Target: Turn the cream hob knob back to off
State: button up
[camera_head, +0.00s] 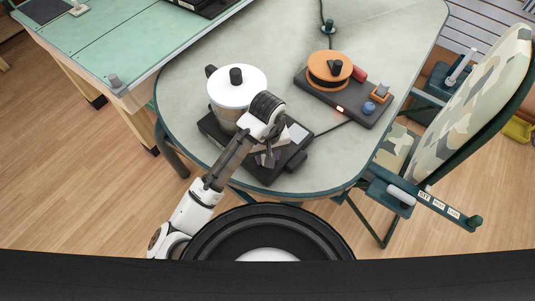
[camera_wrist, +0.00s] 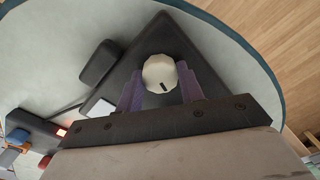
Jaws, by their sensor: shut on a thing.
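The cream hob knob (camera_wrist: 159,72) is round, with a short dark mark on its lower edge in the wrist view. It sits on top of the dark hob (camera_wrist: 160,42). My gripper (camera_wrist: 160,84) has one finger on each side of the knob and is shut on it. In the head view my gripper (camera_head: 267,157) reaches down over the front part of the hob (camera_head: 270,176) and hides the knob. A white pot (camera_head: 236,80) with a black lid handle stands at the hob's back left.
To the right, a dark unit (camera_head: 345,109) carries an orange reel-like disc (camera_head: 329,69), a lit red lamp (camera_head: 340,109) and a blue knob (camera_head: 369,107). A black block (camera_head: 297,161) lies beside the hob. A camouflage-patterned chair (camera_head: 480,95) stands right of the table (camera_head: 400,30).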

jog(key=n, duration=0.3)
jog(key=shift+n, duration=0.7)
jog(key=n, duration=0.4)
jog(key=shift+f, duration=0.1)
jog(key=o, duration=1)
jog(key=shift+r, duration=2.55)
